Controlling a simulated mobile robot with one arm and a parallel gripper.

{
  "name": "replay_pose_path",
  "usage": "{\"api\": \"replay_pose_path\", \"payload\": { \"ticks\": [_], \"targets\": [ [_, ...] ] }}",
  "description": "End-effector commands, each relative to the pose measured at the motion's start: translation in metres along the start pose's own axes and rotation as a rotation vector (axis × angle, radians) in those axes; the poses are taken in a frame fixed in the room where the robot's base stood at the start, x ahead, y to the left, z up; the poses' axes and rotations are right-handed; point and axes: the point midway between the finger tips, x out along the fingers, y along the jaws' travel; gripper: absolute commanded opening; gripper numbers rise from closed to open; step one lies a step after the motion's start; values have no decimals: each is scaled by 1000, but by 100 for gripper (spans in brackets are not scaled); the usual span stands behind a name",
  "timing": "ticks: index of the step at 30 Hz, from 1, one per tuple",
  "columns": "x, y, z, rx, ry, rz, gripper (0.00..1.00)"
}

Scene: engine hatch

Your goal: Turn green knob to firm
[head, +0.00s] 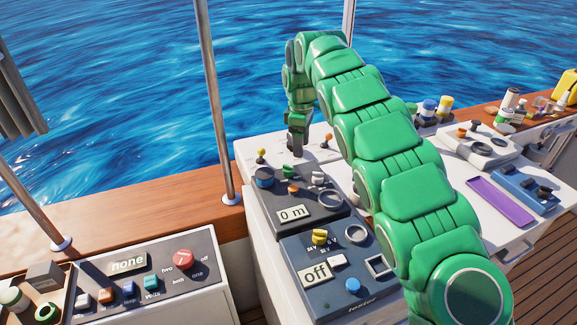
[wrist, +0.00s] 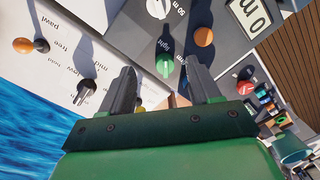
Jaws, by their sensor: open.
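The green knob (wrist: 165,63) shows in the wrist view on a dark grey panel, just beyond and between my fingertips. A pale pointer line lies on it, and a printed word beside it seems to read "light"; the other marks around it are partly hidden or too small to read. In the head view it is a small green spot (head: 289,171) behind the orange button. My gripper (wrist: 160,70) is open and empty, its two fingers apart on either side of the knob in the picture. Contact cannot be seen. In the head view my gripper (head: 297,146) points down above the panel's back edge.
Orange-topped levers stand nearby.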

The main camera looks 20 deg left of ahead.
Motion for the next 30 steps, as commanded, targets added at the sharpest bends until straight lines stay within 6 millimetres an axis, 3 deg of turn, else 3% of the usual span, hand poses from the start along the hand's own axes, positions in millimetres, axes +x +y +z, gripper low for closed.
{"api": "replay_pose_path", "payload": {
  "ticks": [3,9,20,30],
  "targets": [
    [9,1,-22,-74,16,-1,62],
    [12,0,-38,-134,27,4,62],
    [29,-2,-38,-135,24,-3,62],
    [70,-1,-39,-134,27,-1,62]
  ]
}}
